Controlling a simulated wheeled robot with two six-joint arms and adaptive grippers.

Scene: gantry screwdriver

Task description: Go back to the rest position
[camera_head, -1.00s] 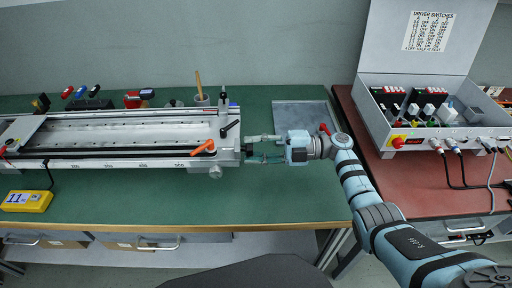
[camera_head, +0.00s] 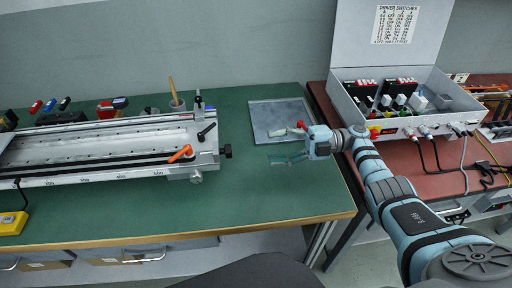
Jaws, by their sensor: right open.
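My right gripper (camera_head: 274,146) is open and empty. It hangs over the green table, to the right of the gantry (camera_head: 110,148) and apart from it, near the grey metal plate. My right arm reaches in from the lower right. The gantry is a long metal rail with a scale, an orange lever (camera_head: 180,153) and a black knob (camera_head: 228,151) at its right end. Its left part is cut off by the picture's edge. My left gripper is out of view.
The grey plate (camera_head: 272,112) lies flat on the green table (camera_head: 262,192). To the right, an open control box (camera_head: 405,105) with cables stands on a red table (camera_head: 322,100). A yellow device (camera_head: 12,222) sits at the far left. The green table's front right is clear.

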